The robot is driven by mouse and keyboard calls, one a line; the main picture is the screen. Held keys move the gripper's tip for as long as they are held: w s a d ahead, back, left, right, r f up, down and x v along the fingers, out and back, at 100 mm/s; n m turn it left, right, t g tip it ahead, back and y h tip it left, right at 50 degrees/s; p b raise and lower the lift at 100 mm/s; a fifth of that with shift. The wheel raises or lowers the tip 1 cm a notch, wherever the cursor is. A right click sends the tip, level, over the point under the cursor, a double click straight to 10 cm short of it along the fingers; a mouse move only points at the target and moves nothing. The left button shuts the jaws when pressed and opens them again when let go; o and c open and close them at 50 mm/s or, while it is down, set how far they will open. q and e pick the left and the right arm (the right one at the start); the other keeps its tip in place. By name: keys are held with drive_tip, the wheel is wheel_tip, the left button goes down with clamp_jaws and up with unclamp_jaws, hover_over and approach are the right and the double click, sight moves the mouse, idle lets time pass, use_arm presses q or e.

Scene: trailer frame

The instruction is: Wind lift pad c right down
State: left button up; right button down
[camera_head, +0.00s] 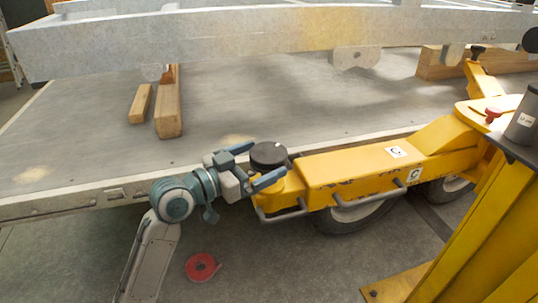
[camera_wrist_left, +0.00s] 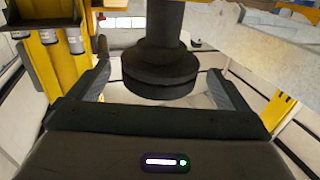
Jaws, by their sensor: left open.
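Lift pad c (camera_head: 268,155) is a black round pad at the near left end of a yellow lift arm (camera_head: 350,170) marked with C labels. In the head view it stands beside the edge of the grey deck. My left gripper (camera_head: 256,165) comes in from the left with one finger on each side of the pad. In the left wrist view the black pad (camera_wrist_left: 160,72) shows between the open fingers, with a gap on both sides. Its dark stem rises out of the top of that view. My right gripper does not show.
A galvanised trailer frame (camera_head: 250,32) crosses above the deck (camera_head: 290,100). Wood blocks (camera_head: 168,110) lie on the deck. A yellow post (camera_head: 470,235) stands at right. A bent grey handle bar (camera_head: 283,215) runs below the lift arm.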

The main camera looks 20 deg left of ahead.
sight(269, 156)
use_arm(q)
drive_tip(key=shift+x, duration=1.55)
drive_tip(key=c, duration=1)
